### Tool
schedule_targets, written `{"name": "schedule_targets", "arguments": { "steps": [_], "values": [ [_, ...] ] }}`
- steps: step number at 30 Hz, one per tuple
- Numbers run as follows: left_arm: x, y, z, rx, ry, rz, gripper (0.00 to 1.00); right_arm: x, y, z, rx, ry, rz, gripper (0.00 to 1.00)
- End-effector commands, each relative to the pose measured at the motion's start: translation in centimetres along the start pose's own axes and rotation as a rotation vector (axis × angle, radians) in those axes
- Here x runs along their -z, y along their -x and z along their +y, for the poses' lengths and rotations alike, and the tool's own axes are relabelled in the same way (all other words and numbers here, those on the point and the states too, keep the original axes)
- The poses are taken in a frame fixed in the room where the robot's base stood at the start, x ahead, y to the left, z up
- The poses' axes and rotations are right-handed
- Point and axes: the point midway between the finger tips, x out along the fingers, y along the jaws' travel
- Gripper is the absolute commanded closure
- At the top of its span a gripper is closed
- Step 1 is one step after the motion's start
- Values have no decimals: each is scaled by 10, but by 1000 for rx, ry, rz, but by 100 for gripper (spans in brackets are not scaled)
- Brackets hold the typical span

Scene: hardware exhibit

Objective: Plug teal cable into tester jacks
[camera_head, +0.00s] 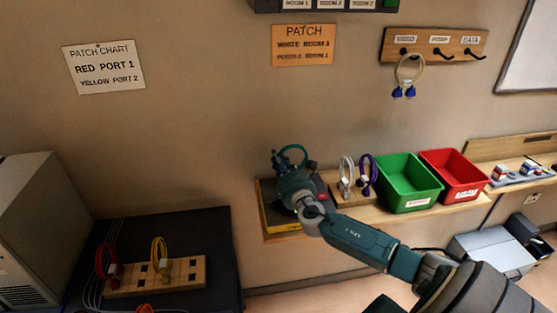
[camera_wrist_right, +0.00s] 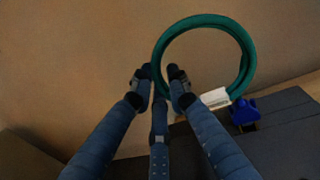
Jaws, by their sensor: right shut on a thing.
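The teal cable (camera_head: 293,148) is a coiled loop above my right gripper (camera_head: 284,168) in the head view. In the right wrist view the teal cable (camera_wrist_right: 206,19) has a white label and a blue plug (camera_wrist_right: 244,111) at its lower right. My right gripper (camera_wrist_right: 160,85) is shut on the cable at the loop's left side. A yellow-sided box (camera_head: 267,216), perhaps the tester, is partly hidden behind and below my right gripper. Its jacks cannot be made out. My left gripper is not in view.
A wooden rack with white and purple cables (camera_head: 366,178) stands just right of my gripper. Green (camera_head: 409,203) and red (camera_head: 468,195) bins follow it along the shelf. A board with red and yellow cables (camera_head: 182,286) lies at lower left. A cable hangs from the wall hooks (camera_head: 433,45).

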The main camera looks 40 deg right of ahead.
Motion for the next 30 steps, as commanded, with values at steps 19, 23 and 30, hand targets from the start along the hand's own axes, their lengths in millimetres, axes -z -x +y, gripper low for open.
{"name": "schedule_targets", "arguments": {
  "steps": [19, 23, 30],
  "values": [
    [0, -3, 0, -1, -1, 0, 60, 2, 0, 0, 0, 0, -2, 100],
    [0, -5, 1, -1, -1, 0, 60, 4, 0, 0, 0, 0, -2, 100],
    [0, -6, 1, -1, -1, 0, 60, 6, 0, 0, 0, 0, -2, 100]
  ]
}}
